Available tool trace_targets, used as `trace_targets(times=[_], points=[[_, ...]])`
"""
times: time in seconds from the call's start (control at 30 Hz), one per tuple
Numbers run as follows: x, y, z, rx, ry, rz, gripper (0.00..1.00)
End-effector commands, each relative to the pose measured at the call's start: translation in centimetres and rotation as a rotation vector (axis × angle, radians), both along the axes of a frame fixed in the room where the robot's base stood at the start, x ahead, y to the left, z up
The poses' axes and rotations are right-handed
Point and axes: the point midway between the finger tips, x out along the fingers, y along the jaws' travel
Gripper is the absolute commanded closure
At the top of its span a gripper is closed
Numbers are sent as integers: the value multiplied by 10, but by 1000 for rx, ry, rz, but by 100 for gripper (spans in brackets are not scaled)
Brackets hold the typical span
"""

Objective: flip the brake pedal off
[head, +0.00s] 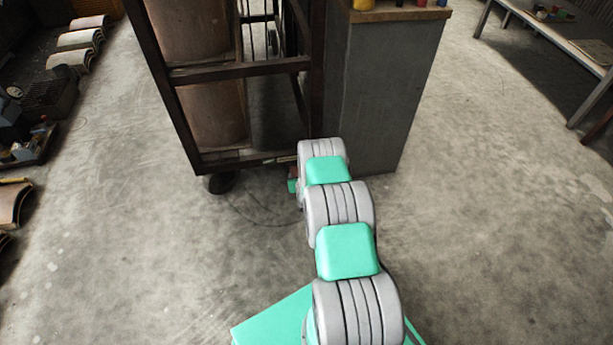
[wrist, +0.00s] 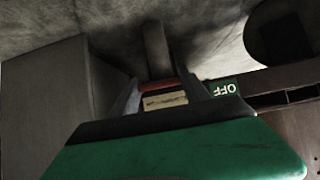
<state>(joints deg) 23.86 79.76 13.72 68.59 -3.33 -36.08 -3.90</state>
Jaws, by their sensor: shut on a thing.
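The brake pedal (wrist: 165,99), with a red strip above a worn cream face, shows between my gripper's fingers in the wrist view. My gripper (wrist: 160,88) is shut on it, with the green gripper body filling the lower part of that view. A green label reading OFF (wrist: 225,88), seen upside down, sits just right of the fingers on the cart's lower frame. In the head view my arm reaches to the bottom edge of the tall rack cart (head: 240,160). There the arm hides most of the gripper and the pedal.
A caster wheel (head: 221,183) stands under the cart's left corner; a dark wheel (wrist: 285,40) shows at the wrist view's upper right. A grey cabinet (head: 385,95) stands close to the cart's right. A table (head: 570,35) is at far right. The concrete floor around is mostly clear.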

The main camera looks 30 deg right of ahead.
Motion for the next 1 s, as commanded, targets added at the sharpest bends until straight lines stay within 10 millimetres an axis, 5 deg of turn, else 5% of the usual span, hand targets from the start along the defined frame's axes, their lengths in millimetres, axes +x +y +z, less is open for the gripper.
trace_targets(times=[0.27,0.3,0.5,0.83,1.0], points=[[-1,0,-1,-1,4,-1,100],[-1,0,-1,0,3,0,44],[0,-1,0,-1,1,0,28],[-3,0,3,0,0,-1,24],[-23,7,24,0,1,-2,24]])
